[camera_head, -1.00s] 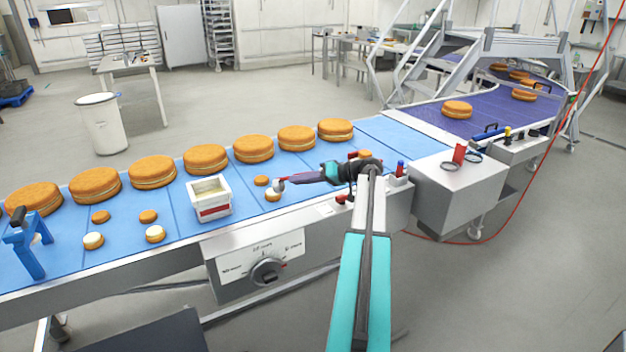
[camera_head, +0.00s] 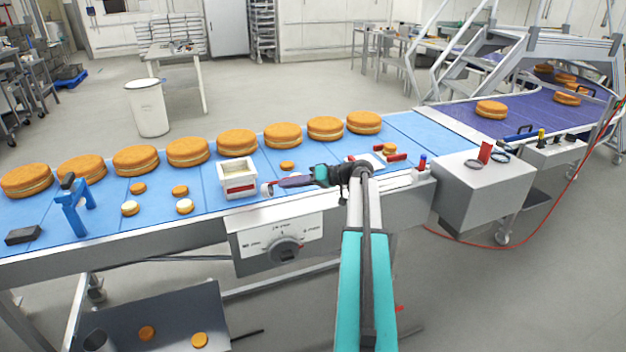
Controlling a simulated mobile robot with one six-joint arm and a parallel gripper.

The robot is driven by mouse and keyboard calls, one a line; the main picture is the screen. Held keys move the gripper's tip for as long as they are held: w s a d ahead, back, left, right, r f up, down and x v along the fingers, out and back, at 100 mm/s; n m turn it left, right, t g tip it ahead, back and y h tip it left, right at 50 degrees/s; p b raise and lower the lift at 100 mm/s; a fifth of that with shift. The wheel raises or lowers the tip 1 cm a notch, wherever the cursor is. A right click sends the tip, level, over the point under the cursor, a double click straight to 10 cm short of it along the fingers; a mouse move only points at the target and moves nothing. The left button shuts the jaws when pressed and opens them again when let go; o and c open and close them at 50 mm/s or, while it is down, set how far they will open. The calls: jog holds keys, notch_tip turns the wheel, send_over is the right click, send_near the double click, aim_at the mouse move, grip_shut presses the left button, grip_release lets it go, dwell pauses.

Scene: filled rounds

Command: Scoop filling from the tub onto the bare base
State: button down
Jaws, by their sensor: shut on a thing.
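My gripper (camera_head: 322,175) is shut on a dark purple-and-red tool, the scoop (camera_head: 290,182), held level over the blue belt. Its pale tip (camera_head: 267,189) points left, close to the right wall of the tub; I cannot tell whether it touches or carries filling. The white tub (camera_head: 238,180) with a red band stands upright and holds pale filling. Two small rounds topped with pale filling (camera_head: 130,208) (camera_head: 185,206) lie left of the tub. A small plain round (camera_head: 287,166) lies just behind the scoop. The base in front of it is hidden by the scoop and gripper.
Large filled rounds (camera_head: 238,142) line the back of the belt. Two plain small rounds (camera_head: 138,188) (camera_head: 180,190) lie left of the tub. A pale tray (camera_head: 372,160) with red-ended items lies behind my arm. A control box (camera_head: 283,245) hangs in front.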

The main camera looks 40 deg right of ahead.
jog(key=shift+n+g+y, duration=0.6)
jog(key=shift+n+y, duration=0.2)
jog(key=w+a, duration=0.1)
jog(key=a, duration=0.3)
jog(key=w+a+f, duration=0.1)
jog(key=a, duration=0.3)
jog(key=w+a, duration=0.1)
jog(key=a, duration=0.4)
jog(key=shift+f, duration=0.15)
jog(key=s+a+f+n+g+y, duration=0.1)
jog(key=s+a, duration=0.2)
jog(key=a, duration=1.2)
jog(key=s+a+f+n+g+y, duration=0.1)
jog(key=s+a, duration=0.2)
jog(key=a, duration=1.2)
jog(key=shift+f, duration=0.2)
jog(key=shift+w, duration=0.1)
